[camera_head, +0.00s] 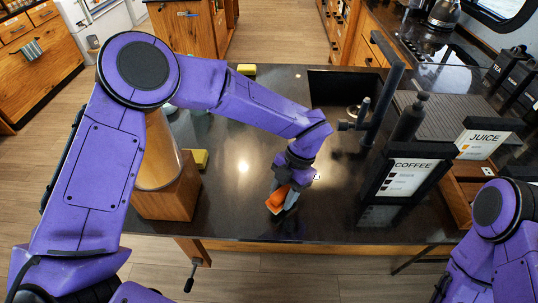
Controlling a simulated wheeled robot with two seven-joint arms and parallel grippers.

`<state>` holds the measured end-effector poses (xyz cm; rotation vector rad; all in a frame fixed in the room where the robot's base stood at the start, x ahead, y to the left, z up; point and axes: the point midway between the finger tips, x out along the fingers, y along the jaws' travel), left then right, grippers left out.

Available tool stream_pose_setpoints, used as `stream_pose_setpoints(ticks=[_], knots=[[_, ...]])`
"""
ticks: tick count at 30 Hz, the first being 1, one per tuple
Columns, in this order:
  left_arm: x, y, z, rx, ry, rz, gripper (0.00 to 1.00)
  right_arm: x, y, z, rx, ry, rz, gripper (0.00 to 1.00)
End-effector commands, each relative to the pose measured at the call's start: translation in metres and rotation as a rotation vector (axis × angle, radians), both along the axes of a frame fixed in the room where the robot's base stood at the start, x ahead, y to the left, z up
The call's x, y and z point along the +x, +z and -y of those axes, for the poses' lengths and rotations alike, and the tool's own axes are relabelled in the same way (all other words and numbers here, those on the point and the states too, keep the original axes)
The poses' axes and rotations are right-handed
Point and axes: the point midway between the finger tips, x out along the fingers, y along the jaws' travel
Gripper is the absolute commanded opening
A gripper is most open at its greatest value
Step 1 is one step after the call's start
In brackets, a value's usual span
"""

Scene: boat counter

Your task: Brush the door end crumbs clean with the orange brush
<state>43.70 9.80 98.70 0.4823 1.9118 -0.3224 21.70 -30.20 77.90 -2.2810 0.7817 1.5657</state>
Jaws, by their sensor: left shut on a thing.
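The orange brush (277,199) is in my left gripper (283,195), which is shut on it. The gripper points down and holds the brush at or just above the dark counter (240,215), near its front edge. I cannot tell whether the brush touches the counter. No crumbs can be made out on the dark, glossy surface. My right arm is at the lower right, and its gripper is out of view.
A coffee sign (407,178) and a juice sign (481,144) stand to the right. Clear counter surrounds the brush.

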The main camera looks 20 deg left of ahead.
Motion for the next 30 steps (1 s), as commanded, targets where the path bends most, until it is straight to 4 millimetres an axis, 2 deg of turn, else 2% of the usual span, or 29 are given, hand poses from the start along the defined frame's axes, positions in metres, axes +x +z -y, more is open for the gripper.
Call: stream_pose_setpoints(ticks=[1,15,21,30], knots=[[-0.001,0.007,-0.001,0.001,0.0,-0.004,0.14,0.0,0.008,0.0,0.0,0.0,0.0,0.43],[-0.001,0.048,-0.001,0.001,0.002,-0.004,0.14,0.0,0.044,0.0,0.0,0.0,0.0,0.43],[-0.001,0.054,-0.001,0.001,0.003,-0.005,0.14,0.0,0.049,0.0,0.0,0.0,0.0,0.43],[-0.001,0.054,-0.001,0.002,0.002,-0.004,0.14,0.0,0.049,0.0,0.0,0.0,0.0,0.43]])
